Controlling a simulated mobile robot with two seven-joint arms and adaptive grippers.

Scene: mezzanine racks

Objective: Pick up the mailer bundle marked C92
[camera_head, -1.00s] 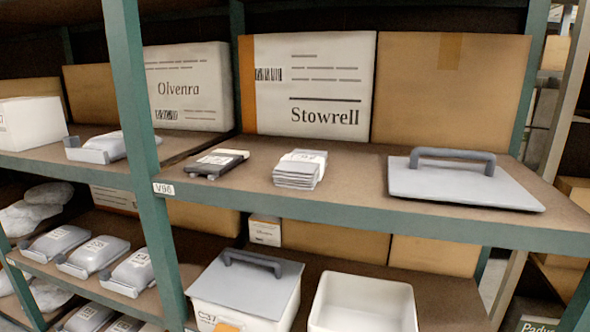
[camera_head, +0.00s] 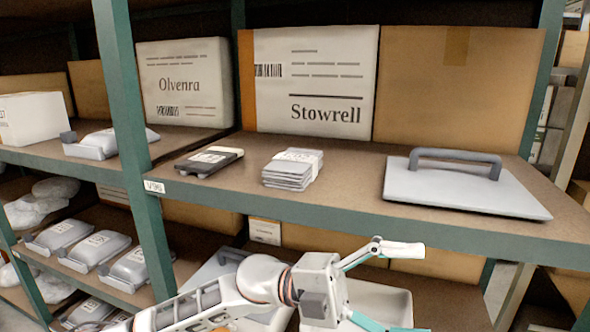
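A bundle of flat grey mailers (camera_head: 288,175) with a white band around it lies on the upper shelf, left of the grey lid with a handle. The marking on its band is too small to read, so I cannot confirm C92. My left gripper (camera_head: 418,290) is in front of the lower shelf, below and to the right of the bundle. Its two fingers are spread wide and it looks empty. The lower finger is partly cut off by the bottom edge. My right gripper is not in view.
A dark flat device (camera_head: 209,161) lies left of the bundle; the grey handled lid (camera_head: 465,187) lies right. Cartons, including the Stowrell box (camera_head: 315,85), stand behind. A green upright (camera_head: 128,110) and shelf edge (camera_head: 330,219) border the bay. A white bin (camera_head: 392,303) sits below.

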